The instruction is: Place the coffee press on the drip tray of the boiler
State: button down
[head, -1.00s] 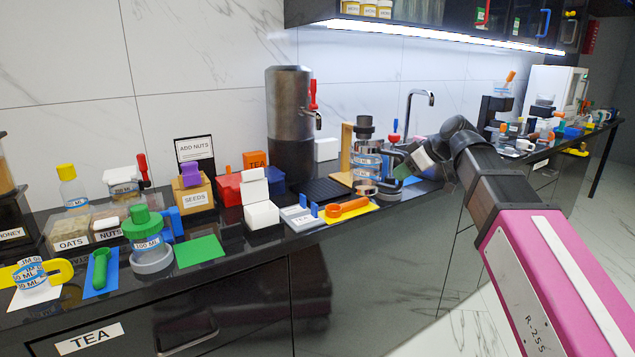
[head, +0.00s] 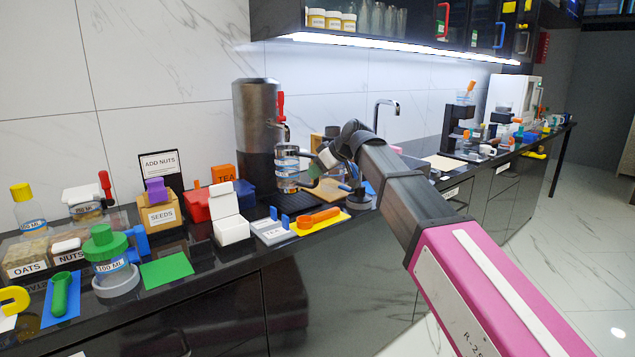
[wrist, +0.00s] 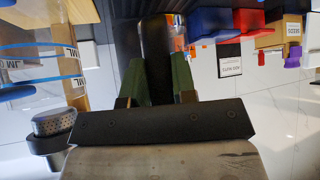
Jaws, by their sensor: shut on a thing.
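The coffee press (head: 287,168), a clear cylinder with blue bands, hangs upright in front of the boiler (head: 256,125), a tall steel cylinder with a red-handled tap. The black drip tray (head: 284,201) lies low in front of the boiler, below the press. My gripper (head: 313,163) is to the right of the press and shut on it; the grip itself is hard to make out in the head view. In the wrist view, the green fingertips (wrist: 158,80) close around a dark upright part, seemingly the handle. I cannot tell whether the press touches the tray.
A wooden stand (head: 322,143) is behind my gripper. In the wrist view, a clear banded vessel (wrist: 40,60) is close at left.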

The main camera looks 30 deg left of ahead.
aim_at(318, 180)
jog(key=shift+f, duration=1.8)
jog(key=c, duration=0.9)
grip_release()
jog(key=v, duration=1.2)
jog(key=shift+d, duration=0.1)
